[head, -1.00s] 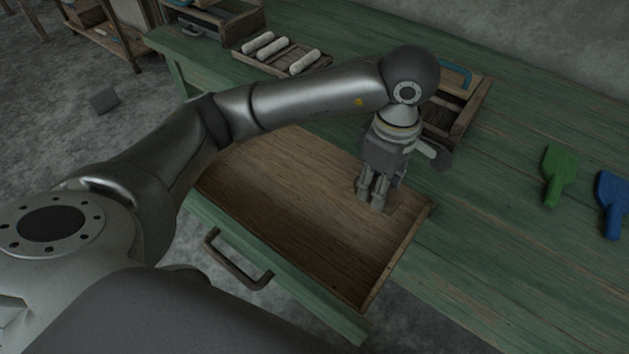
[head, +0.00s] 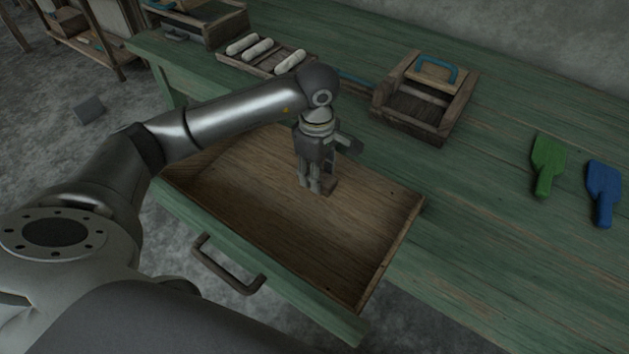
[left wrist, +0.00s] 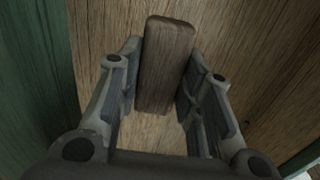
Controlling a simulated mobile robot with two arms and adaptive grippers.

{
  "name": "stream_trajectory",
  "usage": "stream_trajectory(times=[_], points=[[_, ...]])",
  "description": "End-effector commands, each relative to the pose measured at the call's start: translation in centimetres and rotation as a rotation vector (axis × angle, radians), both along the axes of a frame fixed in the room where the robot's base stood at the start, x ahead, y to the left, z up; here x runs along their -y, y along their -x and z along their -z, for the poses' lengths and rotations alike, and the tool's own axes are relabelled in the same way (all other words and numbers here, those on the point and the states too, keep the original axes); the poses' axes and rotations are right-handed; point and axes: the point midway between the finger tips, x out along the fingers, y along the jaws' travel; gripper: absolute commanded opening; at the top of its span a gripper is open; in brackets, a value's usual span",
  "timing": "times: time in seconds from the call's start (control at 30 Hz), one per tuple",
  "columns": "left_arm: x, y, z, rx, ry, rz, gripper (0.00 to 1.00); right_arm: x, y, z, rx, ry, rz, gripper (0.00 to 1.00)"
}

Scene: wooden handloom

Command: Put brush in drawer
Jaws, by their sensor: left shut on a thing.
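The open drawer (head: 275,235) juts from the green workbench, with a wooden floor and a dark handle on its green front. My left gripper (head: 316,190) points down inside the drawer's outline, toward its back middle. In the left wrist view, the left gripper (left wrist: 163,70) is shut on a brown wooden block, which looks like the brush (left wrist: 166,60). The drawer's wooden floor lies behind it. Any bristles are hidden, and I cannot tell whether the brush touches the floor. My right gripper is not in view.
On the green workbench (head: 480,190) stand a wooden box with a blue handle (head: 425,100) and a tray of white rolls (head: 262,60). A green paddle (head: 546,165) and a blue paddle (head: 602,190) lie at right. The drawer's front and right parts are clear.

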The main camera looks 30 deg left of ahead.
Motion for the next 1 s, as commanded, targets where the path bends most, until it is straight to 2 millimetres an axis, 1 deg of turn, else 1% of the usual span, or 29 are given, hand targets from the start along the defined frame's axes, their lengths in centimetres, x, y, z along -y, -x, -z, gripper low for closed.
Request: stream_trajectory(times=[0.07, 0.2, 0.27, 0.4, 0.73, 0.77, 0.8, 0.83, 1.0], points=[[-0.7, -0.1, 0.8, -0.004, -0.002, -0.003, 0.11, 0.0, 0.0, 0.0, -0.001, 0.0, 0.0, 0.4], [-0.5, 0.0, 3.0, -0.005, 0.001, 0.0, 0.11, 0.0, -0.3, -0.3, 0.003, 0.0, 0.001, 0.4], [-0.6, -0.1, 3.6, -0.004, -0.001, 0.0, 0.11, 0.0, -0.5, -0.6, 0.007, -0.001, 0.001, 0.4], [-0.6, -0.1, 3.7, 0.0, -0.001, 0.0, 0.11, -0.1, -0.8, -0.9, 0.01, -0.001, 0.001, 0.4], [-0.6, -0.1, 4.0, -0.001, -0.001, 0.0, 0.11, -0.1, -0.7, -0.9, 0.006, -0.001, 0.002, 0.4], [-0.6, -0.1, 3.9, -0.001, -0.001, 0.0, 0.36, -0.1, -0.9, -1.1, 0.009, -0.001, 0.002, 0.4], [-0.6, -0.1, 3.9, -0.001, -0.001, 0.0, 0.41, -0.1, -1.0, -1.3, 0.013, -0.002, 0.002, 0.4], [-0.6, -0.1, 3.9, -0.001, -0.001, 0.0, 0.42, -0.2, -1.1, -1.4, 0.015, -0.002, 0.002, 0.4], [-0.6, -0.1, 3.9, -0.001, -0.001, 0.0, 0.42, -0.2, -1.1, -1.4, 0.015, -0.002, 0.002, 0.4]])
